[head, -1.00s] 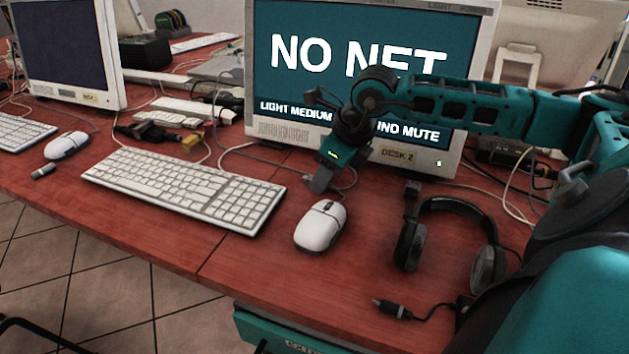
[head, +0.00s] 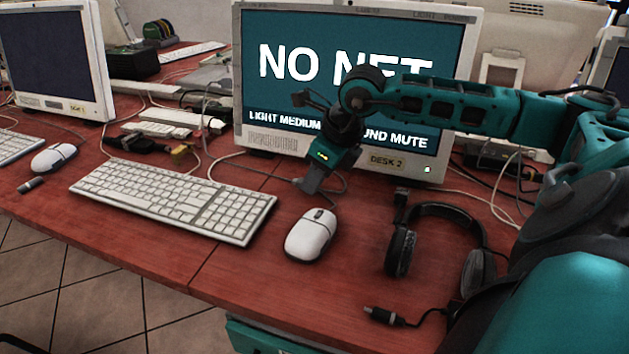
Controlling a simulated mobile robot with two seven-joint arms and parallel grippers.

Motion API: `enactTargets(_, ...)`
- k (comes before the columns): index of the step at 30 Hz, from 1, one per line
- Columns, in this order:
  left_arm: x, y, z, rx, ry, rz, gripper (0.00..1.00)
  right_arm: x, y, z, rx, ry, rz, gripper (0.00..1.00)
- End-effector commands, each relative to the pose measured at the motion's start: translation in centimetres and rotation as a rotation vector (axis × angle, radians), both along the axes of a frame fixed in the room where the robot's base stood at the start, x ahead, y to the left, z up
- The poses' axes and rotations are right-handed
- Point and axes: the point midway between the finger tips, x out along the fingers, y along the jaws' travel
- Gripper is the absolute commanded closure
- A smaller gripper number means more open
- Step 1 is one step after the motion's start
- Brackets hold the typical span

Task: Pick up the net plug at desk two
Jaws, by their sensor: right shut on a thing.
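The desk two monitor (head: 350,70) has a "DESK 2" label on its lower frame and reads "NO NET" in large letters. My right gripper (head: 308,184) reaches across the front of the screen from the right, fingers pointing down, just behind the white mouse (head: 311,234). My left gripper is not in view.
A white keyboard (head: 175,198) lies left of the mouse. A black headset (head: 402,250) and a small black plug (head: 379,315) lie at the right. Cables and small boxes clutter the left monitor's side (head: 165,145). The red desk (head: 250,290) is clear in front.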

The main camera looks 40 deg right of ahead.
Motion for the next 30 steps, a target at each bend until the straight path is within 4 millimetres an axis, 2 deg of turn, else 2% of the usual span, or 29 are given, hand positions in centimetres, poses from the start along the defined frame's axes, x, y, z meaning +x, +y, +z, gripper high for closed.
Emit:
enactTargets(5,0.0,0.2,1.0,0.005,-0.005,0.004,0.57,0.1,0.0,3.8,0.000,-0.006,0.000,1.00)
enactTargets(15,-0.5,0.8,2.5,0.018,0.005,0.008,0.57,0.1,0.1,13.4,0.003,-0.007,0.002,1.00)
enactTargets(18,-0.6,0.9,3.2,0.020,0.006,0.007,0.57,0.1,0.1,15.5,0.003,-0.005,0.001,1.00)
enactTargets(24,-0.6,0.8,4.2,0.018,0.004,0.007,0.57,0.0,0.1,18.0,0.002,-0.002,0.002,1.00)
enactTargets(30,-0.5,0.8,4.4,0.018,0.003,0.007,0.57,0.0,0.0,18.7,0.001,-0.001,0.001,1.00)
